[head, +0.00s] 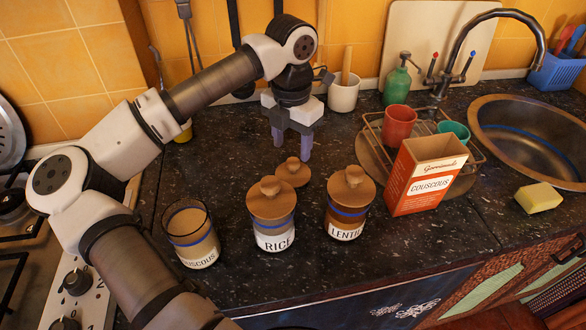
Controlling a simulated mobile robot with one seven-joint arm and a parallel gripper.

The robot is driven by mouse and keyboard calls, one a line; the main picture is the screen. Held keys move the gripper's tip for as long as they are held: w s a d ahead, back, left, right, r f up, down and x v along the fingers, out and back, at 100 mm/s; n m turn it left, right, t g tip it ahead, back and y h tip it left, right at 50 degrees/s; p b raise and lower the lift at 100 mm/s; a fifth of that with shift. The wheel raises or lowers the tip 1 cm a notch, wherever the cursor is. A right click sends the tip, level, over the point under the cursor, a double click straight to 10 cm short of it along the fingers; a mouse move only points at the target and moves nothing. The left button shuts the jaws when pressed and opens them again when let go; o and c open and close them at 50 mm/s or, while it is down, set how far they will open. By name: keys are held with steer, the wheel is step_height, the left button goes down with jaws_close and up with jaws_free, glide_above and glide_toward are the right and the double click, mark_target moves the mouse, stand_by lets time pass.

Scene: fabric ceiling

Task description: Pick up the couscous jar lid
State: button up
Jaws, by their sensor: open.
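The couscous jar lid (293,174), a round wooden disc with a knob, lies on the dark counter behind the rice and lentil jars. Its front edge is partly hidden by the rice jar's lid. My gripper (292,147) is open, pointing down, with its purple fingertips just above or behind the lid's knob. I cannot tell the exact height gap. Nothing shows between the fingers. The lidless couscous jar (191,236), glass with pale contents, stands at the front left.
The closed rice jar (272,222) and lentil jar (347,208) stand close in front of the lid. A couscous box (425,180) and dish rack with cups are to the right, beside the sink (535,125). A stove is at the left. The counter behind the lid has free room.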

mark_target(293, 161)
steer(key=shift+s+d+f+p, duration=0.1)
steer(key=shift+f+p, duration=0.45)
steer(key=shift+f, duration=0.8)
steer(key=shift+d+f+p, duration=0.1)
steer(key=shift+f+p, duration=0.45)
steer(key=shift+f, duration=0.8)
steer(key=shift+c, duration=0.4)
steer(key=c, duration=0.9)
